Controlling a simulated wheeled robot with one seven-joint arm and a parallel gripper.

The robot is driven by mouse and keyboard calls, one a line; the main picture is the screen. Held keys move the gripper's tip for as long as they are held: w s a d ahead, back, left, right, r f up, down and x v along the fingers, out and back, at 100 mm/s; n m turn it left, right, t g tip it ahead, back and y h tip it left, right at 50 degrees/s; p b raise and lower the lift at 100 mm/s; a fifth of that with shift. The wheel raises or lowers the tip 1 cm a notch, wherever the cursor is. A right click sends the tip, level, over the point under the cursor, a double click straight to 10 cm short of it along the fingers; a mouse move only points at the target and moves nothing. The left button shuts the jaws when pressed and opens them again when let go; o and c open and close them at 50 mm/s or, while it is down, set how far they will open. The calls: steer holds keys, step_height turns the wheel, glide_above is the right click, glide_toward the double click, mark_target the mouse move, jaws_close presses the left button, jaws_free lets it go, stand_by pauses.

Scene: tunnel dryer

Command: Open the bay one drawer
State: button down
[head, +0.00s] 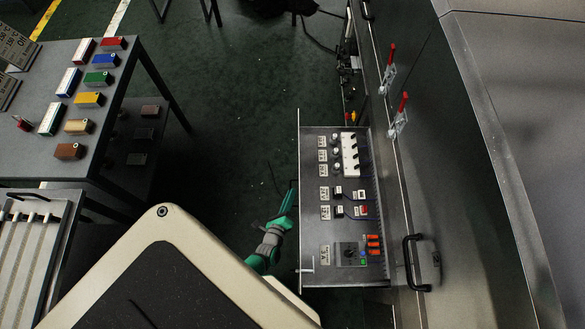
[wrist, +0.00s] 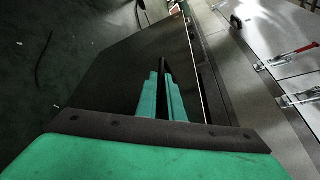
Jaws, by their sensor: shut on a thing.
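The drawer (head: 314,230) stands out to the left from the grey machine front in the head view. Its open top shows labelled switches, a white breaker row and orange connectors. My green gripper (head: 289,194) is at the drawer's left, outer face, with its fingers close together. In the wrist view the gripper (wrist: 162,72) lies against the dark drawer front (wrist: 120,75). It is shut on what seems to be the drawer handle, which the fingers mostly hide. I cannot read a bay number.
A black handle (head: 413,263) and two red-handled clamps (head: 388,70) (head: 398,118) are on the machine front to the right. A table (head: 45,165) with coloured blocks stands at the left. Dark green floor (head: 215,90) is open between table and drawer.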

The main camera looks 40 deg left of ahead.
steer(key=shift+s+a+f, duration=0.1)
steer(key=shift+f, duration=0.05)
steer(key=c, duration=2.2)
jaws_free()
steer(key=shift+w, duration=0.2)
steer(key=shift+s, duration=0.2)
steer(key=v, duration=1)
steer(key=shift+s, duration=0.25)
